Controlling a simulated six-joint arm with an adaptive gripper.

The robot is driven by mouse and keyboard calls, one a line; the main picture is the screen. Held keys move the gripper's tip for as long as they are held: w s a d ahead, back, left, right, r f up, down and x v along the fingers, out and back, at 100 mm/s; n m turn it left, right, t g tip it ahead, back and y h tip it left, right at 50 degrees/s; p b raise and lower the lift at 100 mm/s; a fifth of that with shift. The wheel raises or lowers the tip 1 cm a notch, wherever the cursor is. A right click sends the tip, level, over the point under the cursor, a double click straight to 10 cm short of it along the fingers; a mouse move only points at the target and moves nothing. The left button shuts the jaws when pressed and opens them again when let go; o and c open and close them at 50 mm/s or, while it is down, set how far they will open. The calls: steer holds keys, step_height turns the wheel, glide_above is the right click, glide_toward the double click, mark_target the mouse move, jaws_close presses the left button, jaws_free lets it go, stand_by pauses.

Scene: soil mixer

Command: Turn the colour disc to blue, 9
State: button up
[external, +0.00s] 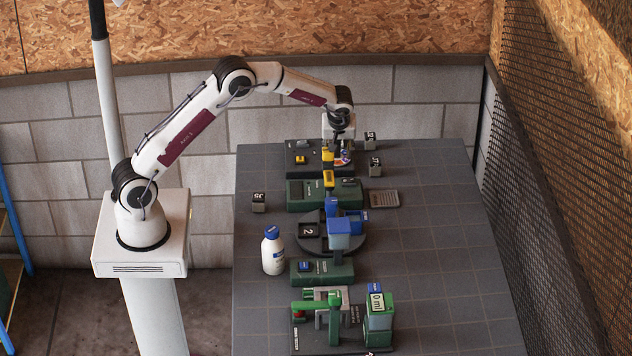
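A small disc with patches of several colours (345,158), likely the colour disc, sits on a dark panel (297,148) at the far end of the table. Its numbers and its present setting are too small to read. My gripper (340,141) points down just above the disc and partly hides it. I cannot tell whether its fingers touch the disc or how far apart they are.
Yellow parts (328,178) stand left of and in front of the disc. Nearer are a green box (304,196), a round dark turntable (357,243) with blue containers, a white bottle (273,254) and a green machine (318,308). The table's right side (440,260) is clear.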

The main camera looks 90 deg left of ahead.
steer(key=shift+d, duration=0.1)
stand_by(0.3)
steer(key=s+a+r+n+h, duration=0.1)
steer(key=s+a, duration=0.5)
steer(key=a, duration=0.5)
steer(key=w+a+r+m+t+h, duration=0.2)
steer(key=w+r+m+t+h, duration=0.1)
steer(key=m, duration=1.5)
steer(key=shift+w+r+t+h, duration=0.15)
steer(key=shift+r+t+h, duration=0.15)
steer(key=shift+r+t, duration=0.55)
steer(key=shift+r+g, duration=0.25)
steer(key=shift+f, duration=0.1)
